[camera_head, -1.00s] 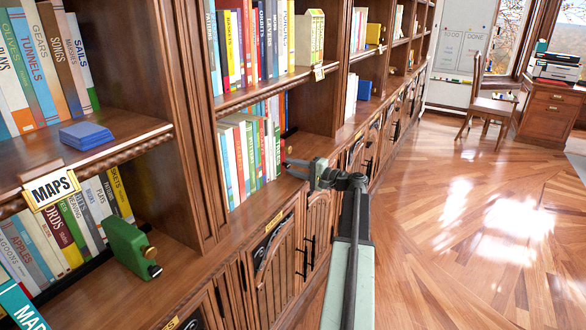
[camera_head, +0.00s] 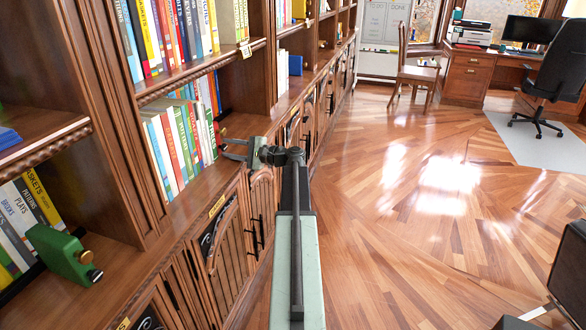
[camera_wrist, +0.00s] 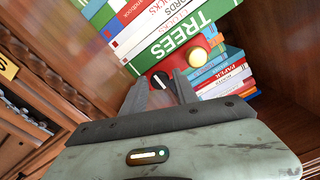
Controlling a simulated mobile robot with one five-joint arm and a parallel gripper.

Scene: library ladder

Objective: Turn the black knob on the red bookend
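The red bookend (camera_wrist: 180,72) stands against a row of books in the wrist view. It has a black knob (camera_wrist: 160,80) with a white mark and a larger gold knob (camera_wrist: 197,57). My gripper (camera_wrist: 159,84) is open, one finger on either side of the black knob in the picture. I cannot tell whether the fingers touch the knob. In the head view my gripper (camera_head: 228,149) reaches to the lower shelf by the end of the books. There the red bookend is mostly hidden, and only the gold knob (camera_head: 222,131) shows clearly.
A green bookend (camera_head: 62,254) with its own knobs sits on the lower shelf at the left. A blue object (camera_head: 8,138) lies on the shelf above it. Cabinet doors (camera_head: 225,240) lie below the shelf. The wooden floor (camera_head: 400,230) at the right is open.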

